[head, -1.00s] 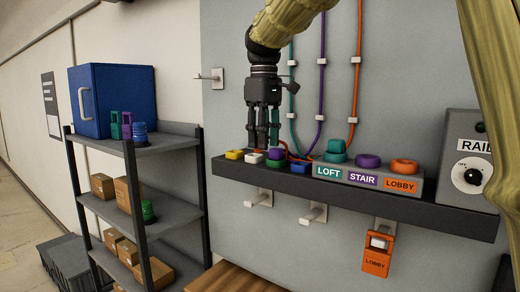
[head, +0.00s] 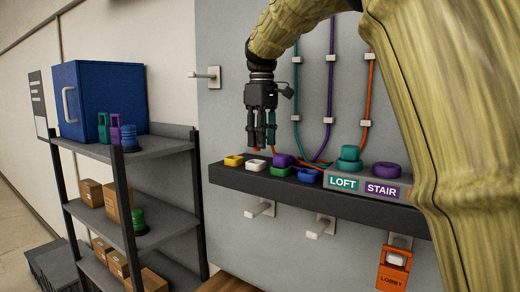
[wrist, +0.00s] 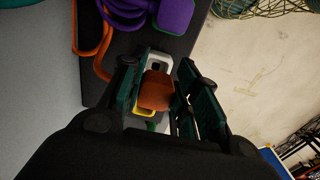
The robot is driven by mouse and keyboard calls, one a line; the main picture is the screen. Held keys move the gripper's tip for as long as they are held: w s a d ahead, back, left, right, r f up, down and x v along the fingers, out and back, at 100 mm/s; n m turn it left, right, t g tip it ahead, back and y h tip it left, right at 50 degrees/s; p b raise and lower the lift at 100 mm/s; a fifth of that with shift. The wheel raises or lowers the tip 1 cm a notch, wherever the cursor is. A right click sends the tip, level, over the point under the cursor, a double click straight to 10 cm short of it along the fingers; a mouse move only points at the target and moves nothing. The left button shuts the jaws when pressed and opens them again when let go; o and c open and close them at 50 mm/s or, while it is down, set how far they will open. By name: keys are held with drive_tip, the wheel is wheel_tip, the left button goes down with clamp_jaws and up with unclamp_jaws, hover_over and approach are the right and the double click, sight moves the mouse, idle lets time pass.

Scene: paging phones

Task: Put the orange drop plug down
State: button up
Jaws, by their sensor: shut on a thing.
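The orange drop plug (wrist: 155,91) is between the fingers of my gripper (wrist: 160,95) in the wrist view. My gripper is shut on it. In the head view my gripper (head: 261,143) points down above the left part of the dark ledge (head: 228,176), and a bit of the orange plug (head: 256,150) shows at its fingertips. A gap shows between the plug and the white block (head: 255,165) below. An orange cord (head: 290,160) runs along the ledge near the fingers. The LOFT label (head: 342,184) and STAIR label (head: 382,191) show; my arm hides the ledge further right.
Yellow (head: 233,160), green (head: 281,171) and blue (head: 309,175) blocks sit on the ledge, with a purple plug (head: 283,160) by the green one. Teal (head: 349,160) and purple (head: 386,170) pieces stand on the labelled strip. An orange LOBBY tag (head: 393,268) hangs below. A shelf rack (head: 170,146) stands left.

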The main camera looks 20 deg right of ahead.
sight(261, 164)
drive_tip(key=f, duration=0.1)
drive_tip(key=w+f, duration=0.1)
drive_tip(key=f, duration=0.1)
drive_tip(key=shift+a+f, duration=0.1)
drive_tip(key=shift+f, duration=0.45)
drive_tip(key=shift+s+r, duration=0.15)
drive_tip(key=shift+s, duration=0.2)
drive_tip(key=shift+w+f, duration=0.25)
drive_tip(key=shift+f, duration=0.05)
drive_tip(key=o, duration=1)
drive_tip(key=shift+s+r, duration=0.1)
drive_tip(key=shift+s, duration=0.1)
drive_tip(key=shift+w, duration=0.1)
drive_tip(key=shift+r, duration=0.2)
wheel_tip(261, 164, up, 12)
drive_tip(key=b, duration=0.3)
